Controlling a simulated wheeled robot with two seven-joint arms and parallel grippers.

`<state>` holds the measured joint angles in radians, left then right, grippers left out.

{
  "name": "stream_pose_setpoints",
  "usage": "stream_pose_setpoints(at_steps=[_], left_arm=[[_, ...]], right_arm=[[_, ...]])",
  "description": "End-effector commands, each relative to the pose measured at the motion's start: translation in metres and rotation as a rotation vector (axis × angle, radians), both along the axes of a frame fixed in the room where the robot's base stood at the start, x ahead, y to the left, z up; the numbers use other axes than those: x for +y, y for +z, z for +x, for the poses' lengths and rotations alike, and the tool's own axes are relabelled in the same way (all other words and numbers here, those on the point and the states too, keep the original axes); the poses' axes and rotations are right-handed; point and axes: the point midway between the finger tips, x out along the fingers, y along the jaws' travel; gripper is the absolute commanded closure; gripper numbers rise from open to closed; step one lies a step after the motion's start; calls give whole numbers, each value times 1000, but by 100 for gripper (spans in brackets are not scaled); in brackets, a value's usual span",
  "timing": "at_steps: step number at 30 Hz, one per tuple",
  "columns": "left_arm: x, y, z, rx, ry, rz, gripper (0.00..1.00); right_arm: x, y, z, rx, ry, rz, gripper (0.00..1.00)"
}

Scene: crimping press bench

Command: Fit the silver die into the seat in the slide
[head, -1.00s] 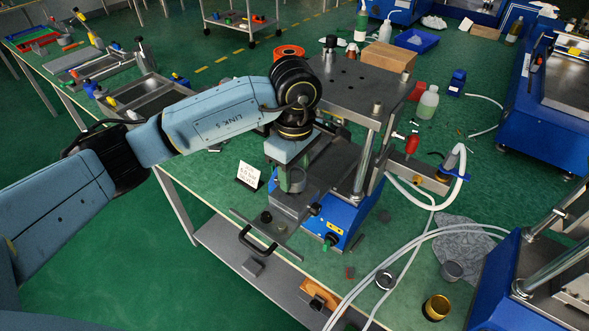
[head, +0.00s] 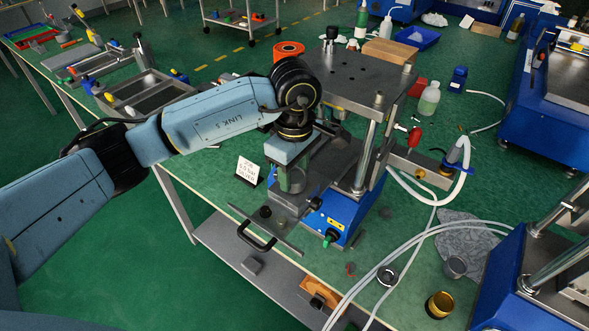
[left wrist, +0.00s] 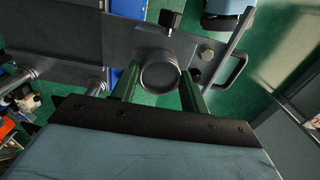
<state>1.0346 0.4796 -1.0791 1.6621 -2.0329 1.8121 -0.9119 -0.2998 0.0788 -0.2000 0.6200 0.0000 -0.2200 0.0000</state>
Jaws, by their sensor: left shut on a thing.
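My left gripper (head: 292,186) points down at the front of the press, over the slide (head: 283,228). In the left wrist view its two green fingers (left wrist: 158,88) are shut on the silver die (left wrist: 160,72), a round grey ring-like piece between the fingertips. The slide plate with its bolt and black handle (left wrist: 238,68) lies under and beyond it. In the head view the gripper mostly hides the die and the seat. I cannot tell whether the die is inside the seat or just above it. My right gripper is not in view.
The press's top plate (head: 362,82) and steel posts stand close right of my left gripper. A small sign (head: 246,171) stands to its left.

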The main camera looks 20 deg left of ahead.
Motion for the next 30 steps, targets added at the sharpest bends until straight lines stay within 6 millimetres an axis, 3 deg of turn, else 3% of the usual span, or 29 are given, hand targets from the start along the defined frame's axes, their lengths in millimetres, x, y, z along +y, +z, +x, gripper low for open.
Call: stream_pose_setpoints(at_steps=[7, 8, 13, 23, 26, 30], left_arm=[[0, -6, 0, -2, 0, -1, 91], [0, -5, 0, -2, 1, -1, 53], [0, -5, 0, -1, 1, 0, 31], [0, -3, 0, 0, 1, 0, 30], [0, 7, 1, -3, 1, -1, 30], [0, 35, 1, -6, 0, -1, 30]], right_arm=[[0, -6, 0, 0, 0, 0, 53], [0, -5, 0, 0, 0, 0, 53], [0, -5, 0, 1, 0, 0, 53], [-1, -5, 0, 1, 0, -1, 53], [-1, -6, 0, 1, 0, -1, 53], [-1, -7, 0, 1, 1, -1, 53]])
